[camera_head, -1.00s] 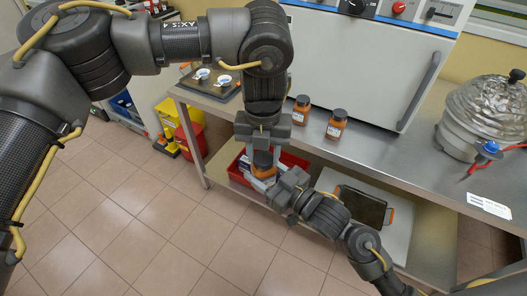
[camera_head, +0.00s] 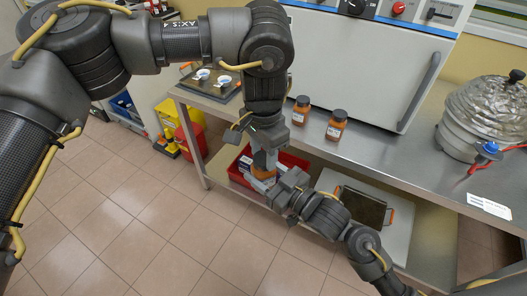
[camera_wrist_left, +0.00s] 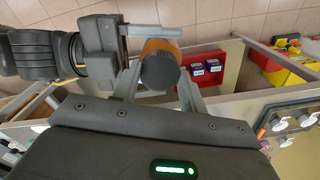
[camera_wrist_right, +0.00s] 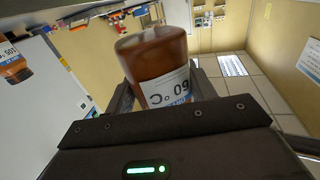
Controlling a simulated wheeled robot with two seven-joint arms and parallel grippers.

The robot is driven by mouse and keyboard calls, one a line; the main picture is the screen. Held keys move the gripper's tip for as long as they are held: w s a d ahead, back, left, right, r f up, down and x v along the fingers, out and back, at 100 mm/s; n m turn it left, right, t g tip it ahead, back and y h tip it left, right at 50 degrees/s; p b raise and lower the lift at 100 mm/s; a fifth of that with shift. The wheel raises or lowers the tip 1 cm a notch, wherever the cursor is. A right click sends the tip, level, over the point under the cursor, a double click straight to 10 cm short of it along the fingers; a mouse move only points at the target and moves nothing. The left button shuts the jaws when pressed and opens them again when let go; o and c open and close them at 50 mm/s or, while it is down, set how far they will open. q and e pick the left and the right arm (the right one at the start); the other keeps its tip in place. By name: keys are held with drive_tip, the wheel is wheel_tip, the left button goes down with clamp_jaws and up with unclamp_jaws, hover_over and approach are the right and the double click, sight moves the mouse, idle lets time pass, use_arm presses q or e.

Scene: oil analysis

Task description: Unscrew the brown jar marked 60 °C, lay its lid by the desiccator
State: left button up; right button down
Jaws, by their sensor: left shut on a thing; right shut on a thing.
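The brown jar marked 60 °C (camera_wrist_right: 160,60) is clamped in my right gripper (camera_head: 270,183), held in the air in front of the bench. Its label shows upside down in the right wrist view. Its dark lid (camera_wrist_left: 160,72) is between the fingers of my left gripper (camera_head: 264,160), which is shut on it from above. The lid is over the jar's mouth; I cannot tell whether its thread is loose. The glass desiccator (camera_head: 490,110) stands at the right end of the bench, with a blue-capped stopcock (camera_head: 490,147) at its front.
Two more brown jars (camera_head: 300,111) (camera_head: 337,125) stand on the steel bench (camera_head: 400,155) before the white oven (camera_head: 350,60). A dark tray with small dishes (camera_head: 212,84) is at the left. A white card (camera_head: 489,206) lies before the desiccator. A red bin (camera_head: 293,160) sits below.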

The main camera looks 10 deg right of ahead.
sight(263, 158)
use_arm(q)
drive_tip(key=shift+r, duration=0.2)
idle(0.6)
drive_tip(key=shift+r, duration=0.9)
drive_tip(key=shift+r, duration=0.1)
drive_tip(key=shift+r, duration=1.95)
drive_tip(key=shift+f, duration=0.15)
